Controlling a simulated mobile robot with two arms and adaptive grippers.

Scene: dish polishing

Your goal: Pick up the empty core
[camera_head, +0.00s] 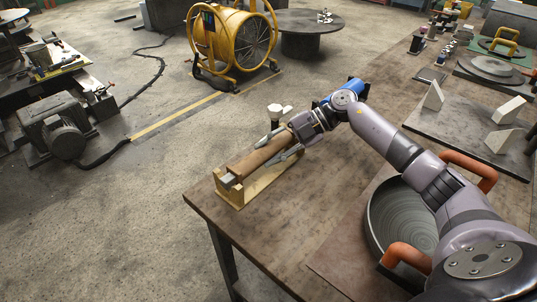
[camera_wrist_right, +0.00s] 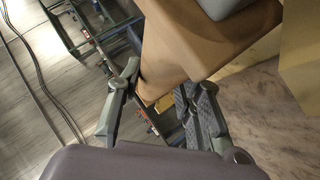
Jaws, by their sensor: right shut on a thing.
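The empty core is a brown cardboard-like tube (camera_head: 258,157) lying over a light wooden stand (camera_head: 262,183) at the table's left corner. A grey piece shows at its near end. My right gripper (camera_head: 280,143) is shut on the core toward its far end, with a finger on each side. In the right wrist view the core (camera_wrist_right: 185,45) passes between the fingers of my right gripper (camera_wrist_right: 160,95). I cannot tell whether the core is clear of the stand. My left gripper is not in view.
A round grey dish (camera_head: 400,215) with orange handles (camera_head: 405,257) lies under my right arm. A board with pale wedge blocks (camera_head: 433,97) is at the right. A yellow fan (camera_head: 230,40) stands on the floor behind.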

